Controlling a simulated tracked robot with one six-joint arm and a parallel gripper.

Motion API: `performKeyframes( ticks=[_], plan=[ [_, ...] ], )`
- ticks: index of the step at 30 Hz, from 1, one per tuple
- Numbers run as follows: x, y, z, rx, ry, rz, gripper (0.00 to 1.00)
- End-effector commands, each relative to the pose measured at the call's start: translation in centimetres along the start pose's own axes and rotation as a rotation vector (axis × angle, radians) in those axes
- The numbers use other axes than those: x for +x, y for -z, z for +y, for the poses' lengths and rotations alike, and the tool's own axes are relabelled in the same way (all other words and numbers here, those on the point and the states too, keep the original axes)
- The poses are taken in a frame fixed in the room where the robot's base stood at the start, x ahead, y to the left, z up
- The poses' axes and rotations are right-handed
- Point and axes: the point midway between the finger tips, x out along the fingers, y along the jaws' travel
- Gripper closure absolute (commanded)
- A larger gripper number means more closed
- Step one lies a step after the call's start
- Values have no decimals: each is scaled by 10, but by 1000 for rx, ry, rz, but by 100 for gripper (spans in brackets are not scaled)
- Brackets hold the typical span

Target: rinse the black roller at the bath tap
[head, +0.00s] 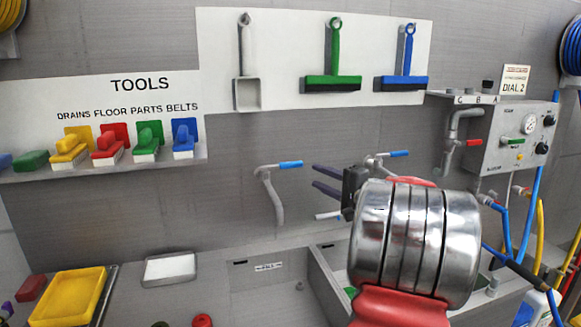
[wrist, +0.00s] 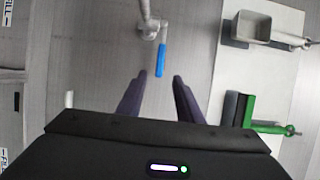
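My gripper (head: 315,177) is in front of the wall above the basins. In the wrist view its two dark fingers (wrist: 158,78) are apart with nothing between them. A grey tap with a blue lever (head: 290,164) is on the wall to its left; a blue lever on a grey spout (wrist: 160,60) also shows just beyond the fingertips in the wrist view. Another blue-levered tap (head: 398,154) is partly behind my arm. No black roller can be made out for certain; a small dark thing (head: 160,324) is cut off at the bottom edge of the head view.
The left basin (head: 240,275) looks empty; my arm hides much of the right basin. A yellow tray (head: 75,295), a white tray (head: 169,268) and a small red thing (head: 202,320) are at left. Hoses and a dial panel (head: 510,140) are at right.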

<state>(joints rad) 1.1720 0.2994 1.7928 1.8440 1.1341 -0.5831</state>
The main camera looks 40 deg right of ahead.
Motion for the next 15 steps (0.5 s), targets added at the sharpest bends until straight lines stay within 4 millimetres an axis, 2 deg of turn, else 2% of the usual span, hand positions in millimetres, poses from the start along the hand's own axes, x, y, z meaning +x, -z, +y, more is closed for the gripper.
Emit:
performKeyframes(
  ticks=[8, 15],
  plan=[
    [20, -1, 1, 0, -1, -3, 67],
    [56, -1, 1, 0, -1, -3, 67]
  ],
)
